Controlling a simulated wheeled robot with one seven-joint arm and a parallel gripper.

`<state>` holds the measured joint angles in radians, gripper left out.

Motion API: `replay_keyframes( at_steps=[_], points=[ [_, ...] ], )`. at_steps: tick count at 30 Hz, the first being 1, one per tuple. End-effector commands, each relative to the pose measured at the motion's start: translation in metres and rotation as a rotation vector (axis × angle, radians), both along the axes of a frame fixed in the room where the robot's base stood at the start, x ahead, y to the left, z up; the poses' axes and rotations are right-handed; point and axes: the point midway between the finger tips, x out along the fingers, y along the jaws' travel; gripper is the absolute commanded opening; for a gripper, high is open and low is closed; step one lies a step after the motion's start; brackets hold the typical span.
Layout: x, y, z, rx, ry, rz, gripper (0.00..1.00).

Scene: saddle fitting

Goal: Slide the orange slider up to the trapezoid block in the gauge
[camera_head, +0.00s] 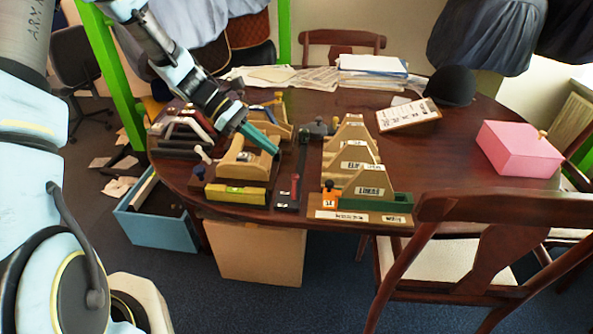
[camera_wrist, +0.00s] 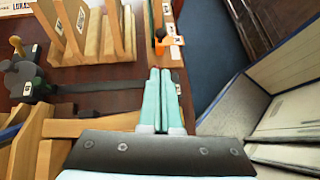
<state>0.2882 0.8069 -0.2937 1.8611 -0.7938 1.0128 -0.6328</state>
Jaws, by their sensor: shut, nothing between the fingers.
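The orange slider (camera_head: 331,194) stands at the left end of the gauge (camera_head: 325,214), a wooden board with white labels and a green strip (camera_head: 378,204) at the table's front edge. The trapezoid block (camera_head: 369,184), pale wood with a label, stands right of the slider, with a visible gap at its upper part. In the wrist view the slider (camera_wrist: 160,34) lies beyond my fingertips, beside the green strip (camera_wrist: 149,20). My gripper (camera_head: 274,151) has teal fingers, pressed together and empty, left of the gauge; it also shows in the wrist view (camera_wrist: 160,72).
More trapezoid blocks (camera_head: 352,147) stand in a row behind the gauge. A dark bar with a red part (camera_head: 293,188), a wooden cradle (camera_head: 238,170) and a yellow level (camera_head: 235,194) lie left of it. A chair (camera_head: 500,213) stands at the right front. A pink box (camera_head: 518,150) is farther right.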

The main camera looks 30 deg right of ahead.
Motion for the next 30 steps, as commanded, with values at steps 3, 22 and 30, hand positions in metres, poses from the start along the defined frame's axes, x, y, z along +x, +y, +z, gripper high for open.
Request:
replay_keyframes(
  at_steps=[3,22,30],
  points=[
    [-0.004,-0.004,-0.004,0.008,0.013,0.012,0.0],
    [-0.075,-0.067,-0.061,0.007,0.009,0.006,0.0],
    [-0.088,-0.079,-0.066,0.006,0.006,0.009,0.0]
  ],
)
